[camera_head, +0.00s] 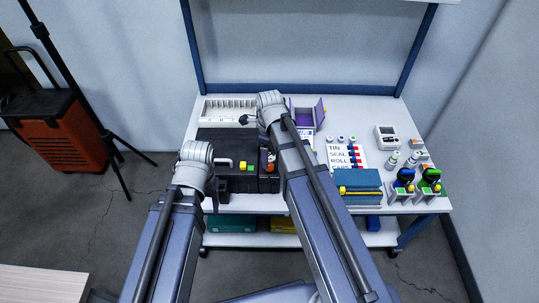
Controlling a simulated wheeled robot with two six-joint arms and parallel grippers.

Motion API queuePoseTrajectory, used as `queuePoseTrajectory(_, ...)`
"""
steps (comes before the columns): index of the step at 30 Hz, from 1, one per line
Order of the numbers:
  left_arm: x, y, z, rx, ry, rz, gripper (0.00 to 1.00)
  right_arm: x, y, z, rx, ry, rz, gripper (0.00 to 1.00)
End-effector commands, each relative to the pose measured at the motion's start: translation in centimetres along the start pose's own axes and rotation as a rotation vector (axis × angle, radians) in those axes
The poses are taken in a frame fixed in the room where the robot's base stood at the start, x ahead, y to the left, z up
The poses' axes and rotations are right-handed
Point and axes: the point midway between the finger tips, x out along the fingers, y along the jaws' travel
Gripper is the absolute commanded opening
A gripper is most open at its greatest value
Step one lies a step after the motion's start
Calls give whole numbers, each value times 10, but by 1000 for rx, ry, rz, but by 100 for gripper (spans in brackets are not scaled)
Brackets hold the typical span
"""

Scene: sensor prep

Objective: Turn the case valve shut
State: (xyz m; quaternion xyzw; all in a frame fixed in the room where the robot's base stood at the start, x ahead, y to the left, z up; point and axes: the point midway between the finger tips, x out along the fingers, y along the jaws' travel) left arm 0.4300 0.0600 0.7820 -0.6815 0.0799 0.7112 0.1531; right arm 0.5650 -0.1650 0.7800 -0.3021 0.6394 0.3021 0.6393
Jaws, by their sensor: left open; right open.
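A black case (235,140) lies on the left half of the workbench, partly hidden by my arms. Small yellow and green blocks (246,166) and a small orange-red item (270,164) sit at its front. I cannot make out for sure which part is the case valve. My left gripper (222,188) is at the case's front left, mostly behind my own wrist; it is open. My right arm reaches over the case, and its gripper (246,120) is open above the case's back part. Neither gripper visibly holds anything.
The workbench (365,112) also bears a white rack (229,108), a purple box (309,112), a lettered sheet (338,157), a blue case (357,183), a white meter (387,137), and two stands with black-topped items (416,186) at the right. Teal and yellow bins (224,224) stand below.

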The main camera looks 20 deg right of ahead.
Motion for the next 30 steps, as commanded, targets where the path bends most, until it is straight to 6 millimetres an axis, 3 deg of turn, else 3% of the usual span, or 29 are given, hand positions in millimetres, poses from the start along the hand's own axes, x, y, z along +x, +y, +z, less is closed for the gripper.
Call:
queuePoseTrajectory(1,-15,-1,1,0,0,0,57,-15,0,0,0,0,0,69)
queuePoseTrajectory(7,-35,-3,2,-1,0,0,57,-35,0,0,0,0,0,69)
queuePoseTrajectory(26,-36,-4,2,-1,0,0,57,-36,1,0,-7,0,0,69)
queuePoseTrajectory(30,-42,-4,2,-1,0,0,57,-42,13,1,-147,6,0,69)
